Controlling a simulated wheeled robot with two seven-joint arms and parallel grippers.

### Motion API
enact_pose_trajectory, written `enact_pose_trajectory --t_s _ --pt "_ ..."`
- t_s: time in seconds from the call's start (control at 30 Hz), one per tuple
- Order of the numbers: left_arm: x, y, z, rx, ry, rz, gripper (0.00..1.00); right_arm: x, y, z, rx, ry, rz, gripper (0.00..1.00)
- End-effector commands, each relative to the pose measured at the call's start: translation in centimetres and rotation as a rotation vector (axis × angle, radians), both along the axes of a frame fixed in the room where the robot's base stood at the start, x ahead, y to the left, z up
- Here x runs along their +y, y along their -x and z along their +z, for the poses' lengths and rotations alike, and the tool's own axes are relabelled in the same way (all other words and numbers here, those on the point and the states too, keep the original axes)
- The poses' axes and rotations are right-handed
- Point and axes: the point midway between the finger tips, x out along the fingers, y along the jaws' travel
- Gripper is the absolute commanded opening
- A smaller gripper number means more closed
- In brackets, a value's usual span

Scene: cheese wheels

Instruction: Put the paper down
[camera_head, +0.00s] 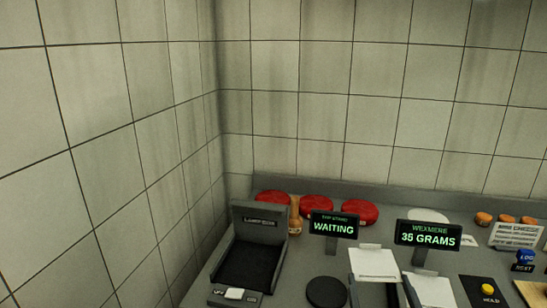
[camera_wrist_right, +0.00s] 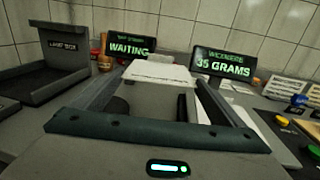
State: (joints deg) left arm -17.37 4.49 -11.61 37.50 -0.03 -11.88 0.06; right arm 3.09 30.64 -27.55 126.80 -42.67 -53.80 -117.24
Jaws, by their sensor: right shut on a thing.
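A white sheet of paper (camera_head: 375,264) is at the tips of my right gripper (camera_head: 374,279), which is shut on it. In the right wrist view the paper (camera_wrist_right: 158,72) lies flat-looking across the far end of the two fingers (camera_wrist_right: 161,80). I cannot tell whether it touches the counter beneath. A second white paper (camera_head: 433,292) lies to the right of the gripper, partly cut off by the lower picture edge. My left gripper is not in view.
A black open box (camera_head: 248,262) stands left on the grey counter. Behind are red wheels (camera_head: 360,211), a WAITING display (camera_head: 334,226) and a 35 GRAMS display (camera_head: 429,236). A dark disc (camera_head: 326,292) lies left of the gripper. A yellow button (camera_head: 488,288) and blue button (camera_head: 525,257) are right.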

Motion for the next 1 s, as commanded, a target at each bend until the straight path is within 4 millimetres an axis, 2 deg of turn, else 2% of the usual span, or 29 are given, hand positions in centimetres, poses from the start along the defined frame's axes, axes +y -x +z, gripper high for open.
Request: enact_pose_trajectory --t_s 0.2,0.4,0.5,0.7,1.0 --pt "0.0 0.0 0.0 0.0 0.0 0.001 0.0 3.2 5.6 -1.1 0.006 0.007 0.064 0.72" --pt "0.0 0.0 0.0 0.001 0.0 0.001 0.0 5.8 11.0 -1.0 0.004 0.001 0.117 0.72" --pt "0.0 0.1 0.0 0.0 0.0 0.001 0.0 6.6 13.0 -0.7 0.003 -0.003 0.136 0.72" --pt "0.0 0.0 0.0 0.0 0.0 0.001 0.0 7.2 14.7 -0.4 0.0 -0.009 0.15 0.72" --pt "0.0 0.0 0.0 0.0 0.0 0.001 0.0 7.2 14.7 -0.4 0.0 -0.009 0.15 0.72"
